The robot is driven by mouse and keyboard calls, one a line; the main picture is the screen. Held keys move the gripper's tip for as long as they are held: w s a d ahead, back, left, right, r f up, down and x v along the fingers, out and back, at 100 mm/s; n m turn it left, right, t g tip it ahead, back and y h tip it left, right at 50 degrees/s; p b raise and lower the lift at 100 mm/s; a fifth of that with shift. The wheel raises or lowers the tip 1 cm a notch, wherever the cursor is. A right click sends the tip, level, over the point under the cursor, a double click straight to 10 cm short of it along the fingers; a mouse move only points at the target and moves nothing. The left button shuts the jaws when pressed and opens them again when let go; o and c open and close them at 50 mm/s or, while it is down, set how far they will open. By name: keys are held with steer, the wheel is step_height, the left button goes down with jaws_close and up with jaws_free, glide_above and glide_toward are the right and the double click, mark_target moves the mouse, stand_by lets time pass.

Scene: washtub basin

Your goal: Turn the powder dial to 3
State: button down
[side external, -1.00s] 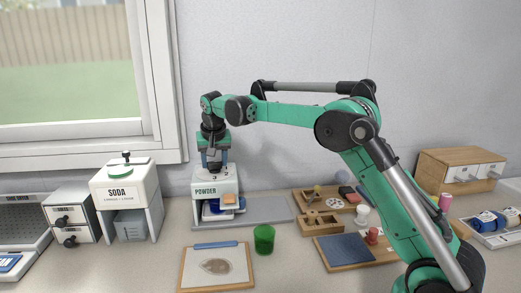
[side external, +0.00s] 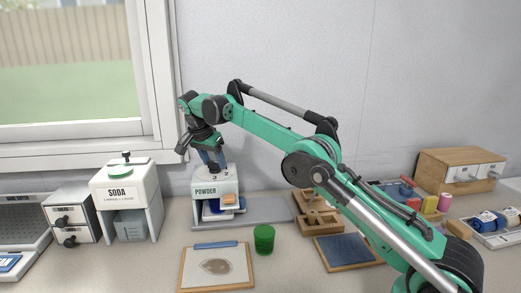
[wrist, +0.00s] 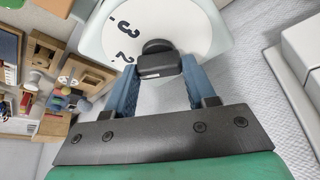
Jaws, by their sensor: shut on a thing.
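The powder dispenser (side external: 233,187) is a white box labelled POWDER, with a round white dial on top. In the wrist view the dial face (wrist: 185,22) shows the numerals 3 and 2 at its left side. A black knob (wrist: 158,66) stands on the dial. My gripper (side external: 212,170) comes down onto the dial at a tilt. Its blue fingers, also in the wrist view (wrist: 159,68), are shut on the knob from both sides. I cannot tell which numeral the knob points to; other numerals are hidden or out of view.
The white SODA dispenser (side external: 118,185) stands to the left. A clipboard (side external: 186,270) and a green cup (side external: 264,239) lie in front. Wooden trays (side external: 318,222) and a blue board (side external: 345,250) are to the right. The wall is close behind.

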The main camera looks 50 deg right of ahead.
stand_by(0.5)
steer(key=shift+c, duration=1.4)
jaws_free()
